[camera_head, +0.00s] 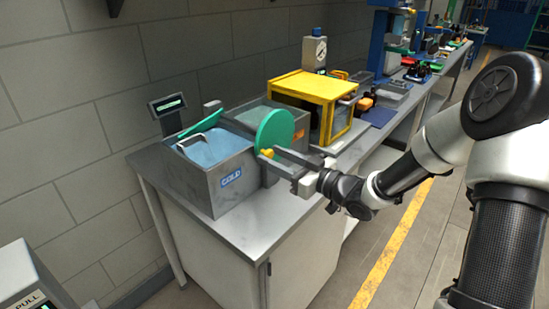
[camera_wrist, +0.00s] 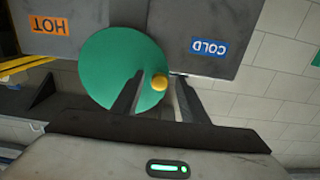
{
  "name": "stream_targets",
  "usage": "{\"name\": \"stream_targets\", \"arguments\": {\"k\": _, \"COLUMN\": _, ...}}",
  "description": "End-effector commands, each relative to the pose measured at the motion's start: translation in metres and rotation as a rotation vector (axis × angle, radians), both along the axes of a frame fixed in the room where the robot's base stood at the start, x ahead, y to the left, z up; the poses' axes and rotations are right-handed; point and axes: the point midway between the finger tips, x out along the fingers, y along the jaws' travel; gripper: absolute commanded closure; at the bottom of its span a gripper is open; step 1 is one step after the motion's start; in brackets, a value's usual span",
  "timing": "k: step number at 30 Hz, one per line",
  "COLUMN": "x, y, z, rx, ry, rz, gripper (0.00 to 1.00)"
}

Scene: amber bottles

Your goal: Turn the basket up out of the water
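A grey two-part tank stands on the bench, with blue water in its near basin (camera_head: 205,148) marked COLD. A green-edged part with a pale bar (camera_head: 201,124), perhaps the basket, shows above this water; its lower part is hidden. A green disc (camera_head: 275,131) is on the tank's front between the COLD and HOT labels, and it also shows in the wrist view (camera_wrist: 110,65). A yellow knob (camera_wrist: 160,83) sits near the disc's edge. My gripper (camera_wrist: 160,84) is open, its fingertips either side of the knob with gaps visible; I cannot tell whether either touches.
The HOT basin (camera_head: 255,113) adjoins the COLD one. A small display (camera_head: 168,104) stands behind the tank. A yellow-framed box (camera_head: 314,88) is just to the right. The bench front (camera_head: 249,232) is bare, and open floor lies to its right.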

Motion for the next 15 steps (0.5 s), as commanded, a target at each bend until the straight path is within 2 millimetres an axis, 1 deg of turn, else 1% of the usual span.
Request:
{"name": "stream_targets", "arguments": {"k": 9, "x": 0.0024, "y": 0.0028, "z": 0.0, "rx": 0.0, "ry": 0.0, "rz": -0.001, "gripper": 0.6}}
{"name": "stream_targets", "arguments": {"k": 10, "x": 0.0024, "y": 0.0028, "z": 0.0, "rx": 0.0, "ry": 0.0, "rz": -0.001, "gripper": 0.62}}
{"name": "stream_targets", "arguments": {"k": 14, "x": 0.0023, "y": 0.0026, "z": -0.0001, "rx": 0.0, "ry": 0.0, "rz": -0.001, "gripper": 0.84}}
{"name": "stream_targets", "arguments": {"k": 15, "x": 0.0023, "y": 0.0026, "z": -0.0001, "rx": 0.0, "ry": 0.0, "rz": 0.0, "gripper": 0.9}}
